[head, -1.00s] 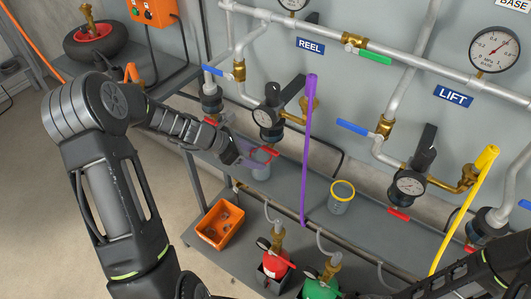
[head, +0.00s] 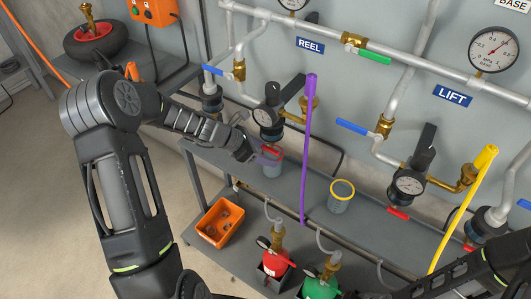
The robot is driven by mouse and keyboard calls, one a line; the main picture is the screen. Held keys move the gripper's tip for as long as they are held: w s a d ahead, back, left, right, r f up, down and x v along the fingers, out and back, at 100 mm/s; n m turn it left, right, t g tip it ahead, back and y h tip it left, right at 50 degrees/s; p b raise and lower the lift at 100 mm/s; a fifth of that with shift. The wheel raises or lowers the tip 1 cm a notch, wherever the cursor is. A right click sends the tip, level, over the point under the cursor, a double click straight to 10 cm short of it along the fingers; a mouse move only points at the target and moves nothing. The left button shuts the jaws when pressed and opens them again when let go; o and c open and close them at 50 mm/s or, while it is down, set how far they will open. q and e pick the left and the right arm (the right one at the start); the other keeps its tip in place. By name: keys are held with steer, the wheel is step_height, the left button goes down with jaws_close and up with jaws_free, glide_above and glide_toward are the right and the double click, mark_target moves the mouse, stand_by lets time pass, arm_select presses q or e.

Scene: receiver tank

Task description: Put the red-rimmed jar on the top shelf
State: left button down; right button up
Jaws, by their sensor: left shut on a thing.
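The red-rimmed jar (head: 271,169) is a small grey jar with a red rim, seen over the left part of the grey top shelf (head: 300,178). My left gripper (head: 266,156) reaches in from the left and is shut on the jar near its rim. The fingers hide part of the jar's upper side. The jar looks upright; I cannot tell whether its base touches the shelf. My right arm shows at the bottom right, and its fingers cannot be made out.
A yellow-rimmed jar (head: 341,196) stands on the shelf to the right. A purple bar (head: 307,150) rises between the jars. Gauges and valves hang behind the shelf. Below are an orange bin (head: 220,223), a red bottle (head: 275,263) and a green bottle (head: 320,288).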

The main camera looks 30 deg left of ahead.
arm_select(q)
steer(key=shift+c, duration=2.4)
jaws_free()
steer(key=shift+a+r, duration=0.1)
steer(key=shift+r, duration=0.1)
steer(key=p+v, duration=0.1)
steer(key=v, duration=1)
steer(key=shift+s+a+r, duration=0.2)
steer(key=shift+s+r, duration=0.05)
steer(key=shift+s, duration=0.05)
